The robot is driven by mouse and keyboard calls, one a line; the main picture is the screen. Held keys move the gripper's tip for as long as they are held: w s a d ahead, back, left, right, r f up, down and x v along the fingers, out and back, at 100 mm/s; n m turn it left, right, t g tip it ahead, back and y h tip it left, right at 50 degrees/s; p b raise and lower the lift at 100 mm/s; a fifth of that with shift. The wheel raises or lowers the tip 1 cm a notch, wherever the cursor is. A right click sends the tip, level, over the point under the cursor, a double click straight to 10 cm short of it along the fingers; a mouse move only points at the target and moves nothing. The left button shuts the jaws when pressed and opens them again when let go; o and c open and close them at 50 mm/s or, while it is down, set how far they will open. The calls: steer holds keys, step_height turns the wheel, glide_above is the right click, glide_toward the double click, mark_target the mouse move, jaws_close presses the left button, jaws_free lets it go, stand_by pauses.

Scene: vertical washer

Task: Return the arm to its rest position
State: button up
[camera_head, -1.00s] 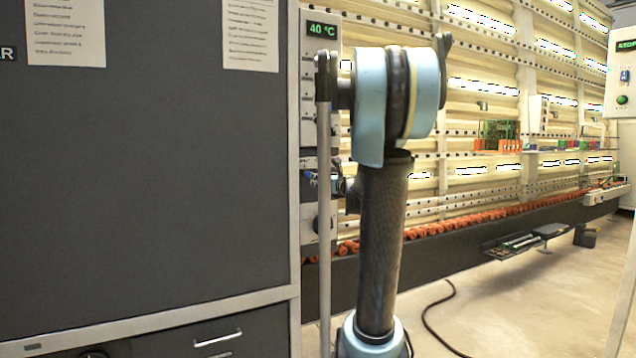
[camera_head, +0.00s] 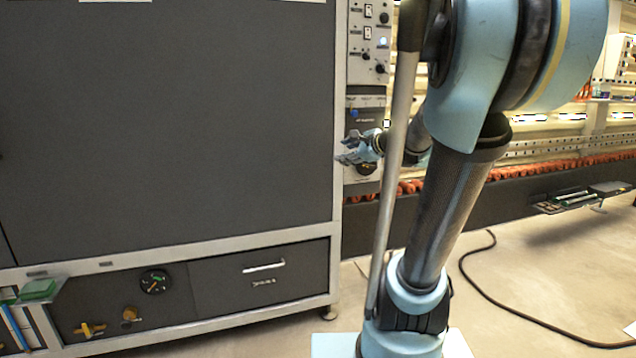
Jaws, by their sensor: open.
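My arm fills the right half of the head view, with its blue and dark links rising from my base and bending at a large blue joint. My gripper (camera_head: 348,148) shows small behind my arm, pointing left. It is open and nothing shows between its fingers. It appears in front of the washer's control panel (camera_head: 368,75), near a dark knob (camera_head: 367,169) low on it. I cannot tell whether it touches the panel. The washer's large grey door (camera_head: 170,120) stands shut to its left.
Below the door are a drawer with a handle (camera_head: 264,265), a gauge (camera_head: 155,282) and a yellow valve (camera_head: 89,329). A long dark trough (camera_head: 500,192) with orange rollers runs along the right wall. A cable (camera_head: 505,308) lies on the otherwise open floor at right.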

steer(key=s+d+f+n+g+h, duration=0.2)
steer(key=s+f+n+g+h, duration=0.35)
steer(key=s+f+n, duration=1.15)
steer(key=s+d+f+n+g+h, duration=0.1)
steer(key=s+d+f+g, duration=0.1)
steer(key=s, duration=0.4)
steer(key=s+d+f+n+g+h, duration=0.1)
steer(key=s+d+f, duration=0.3)
steer(key=s, duration=0.3)
steer(key=shift+g, duration=0.35)
steer(key=shift+f, duration=0.1)
steer(key=shift+w+f, duration=0.2)
steer(key=shift+w, duration=0.3)
